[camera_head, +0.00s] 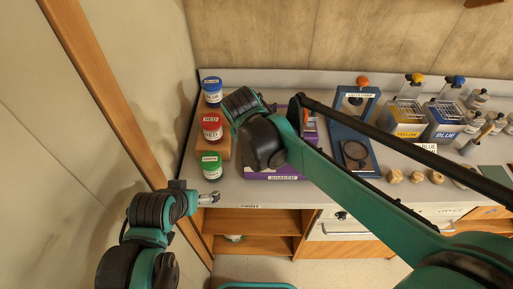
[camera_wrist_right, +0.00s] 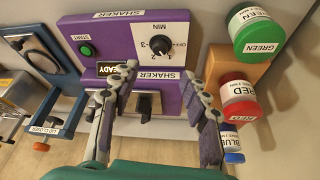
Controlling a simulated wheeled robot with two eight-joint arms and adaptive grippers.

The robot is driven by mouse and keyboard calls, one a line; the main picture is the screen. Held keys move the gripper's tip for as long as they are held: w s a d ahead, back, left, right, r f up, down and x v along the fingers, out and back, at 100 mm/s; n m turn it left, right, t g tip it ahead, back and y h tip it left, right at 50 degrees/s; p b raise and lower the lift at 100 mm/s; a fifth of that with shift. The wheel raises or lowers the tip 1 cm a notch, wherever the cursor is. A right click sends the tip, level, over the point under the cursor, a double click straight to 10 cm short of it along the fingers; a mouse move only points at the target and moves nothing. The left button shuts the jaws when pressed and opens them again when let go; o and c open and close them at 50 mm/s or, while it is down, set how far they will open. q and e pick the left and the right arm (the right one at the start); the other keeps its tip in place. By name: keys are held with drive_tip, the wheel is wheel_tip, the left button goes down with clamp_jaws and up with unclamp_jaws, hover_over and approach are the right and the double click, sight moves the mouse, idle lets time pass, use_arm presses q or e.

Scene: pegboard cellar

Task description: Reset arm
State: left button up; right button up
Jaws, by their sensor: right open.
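My right gripper (camera_wrist_right: 160,75) is open and empty in the right wrist view, with its fingers spread in front of the purple shaker (camera_wrist_right: 180,40). No contact with the shaker can be made out. In the head view my right arm reaches in from the lower right and covers much of the shaker (camera_head: 262,173); the fingers there are mostly hidden. My left gripper (camera_head: 209,198) is at the front left edge of the counter, holding nothing that I can see. It is too small to tell whether its jaws are apart.
Blue (camera_head: 212,91), red (camera_head: 211,126) and green (camera_head: 211,164) lidded jars stand at the counter's left end. A blue-framed stand (camera_head: 349,124), a yellow box (camera_head: 404,117), a blue box (camera_head: 443,119) and several small wooden pieces (camera_head: 395,176) are to the right. Open shelves (camera_head: 252,222) lie below.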

idle(0.4)
drive_tip(key=s+d+f+n+t, duration=0.1)
drive_tip(key=s+d, duration=0.6)
drive_tip(key=d, duration=0.2)
drive_tip(key=s+d+f+n+t+y, duration=0.1)
drive_tip(key=s+d+f+n+t, duration=0.1)
drive_tip(key=s+d, duration=0.5)
drive_tip(key=d, duration=0.3)
drive_tip(key=shift+f, duration=0.2)
